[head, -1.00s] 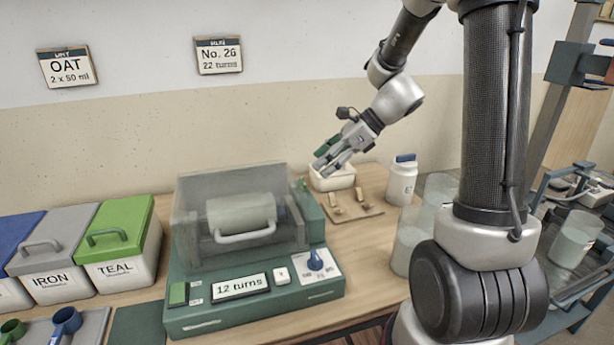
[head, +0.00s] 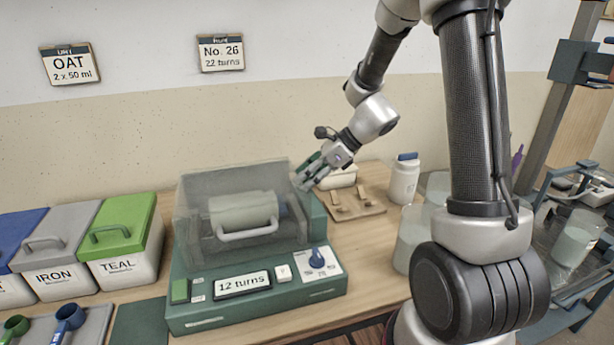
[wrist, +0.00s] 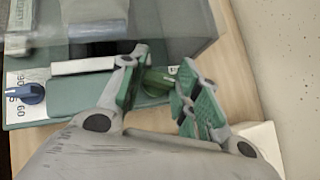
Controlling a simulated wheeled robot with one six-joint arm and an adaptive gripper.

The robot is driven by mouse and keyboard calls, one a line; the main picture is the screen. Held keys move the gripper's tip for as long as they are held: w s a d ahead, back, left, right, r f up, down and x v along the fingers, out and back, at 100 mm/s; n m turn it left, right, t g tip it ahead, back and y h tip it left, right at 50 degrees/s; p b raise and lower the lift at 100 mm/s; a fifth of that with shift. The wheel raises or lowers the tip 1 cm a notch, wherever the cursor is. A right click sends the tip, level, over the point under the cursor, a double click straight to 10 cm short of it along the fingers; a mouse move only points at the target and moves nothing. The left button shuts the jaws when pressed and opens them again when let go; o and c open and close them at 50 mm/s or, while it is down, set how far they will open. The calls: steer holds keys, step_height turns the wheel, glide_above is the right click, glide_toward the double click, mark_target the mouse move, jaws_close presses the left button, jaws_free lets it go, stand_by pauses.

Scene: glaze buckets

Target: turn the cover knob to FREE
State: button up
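The green machine (head: 180,316) has a clear cover (head: 192,200) lowered over a pale drum (head: 238,212). A short green cylinder (wrist: 158,80), which looks like the cover knob, sticks out at the machine's rear right in the wrist view. Its marking is not readable. My gripper (head: 303,180) is at the right side of the cover, and it hides this knob in the head view. In the wrist view, my gripper (wrist: 164,68) is open, its fingers to either side of the knob; I cannot tell whether they touch it.
A blue dial (head: 317,257) and a display (head: 242,284) reading "12 turns" are on the machine's front. To the right are a pale tub (head: 342,178), a wooden board (head: 366,209) and a white jar (head: 404,180). Lidded bins (head: 125,262) stand left.

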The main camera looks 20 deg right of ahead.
steer(key=c, duration=0.4)
steer(key=shift+n, duration=0.3)
steer(key=n+g, duration=0.1)
steer(key=n, duration=0.1)
steer(key=n+g, duration=0.1)
steer(key=g, duration=0.1)
steer(key=n+g, duration=0.1)
steer(key=n, duration=0.1)
steer(key=shift+w+n+g, duration=0.3)
steer(key=shift+g, duration=0.1)
steer(key=n+g, duration=0.2)
steer(key=n+g+h, duration=0.1)
steer(key=n, duration=0.2)
steer(key=shift+w+n+g, duration=0.2)
steer(key=shift+n+g, duration=0.1)
steer(key=shift+g, duration=0.1)
steer(key=o, duration=1)
steer(key=shift+o, duration=0.2)
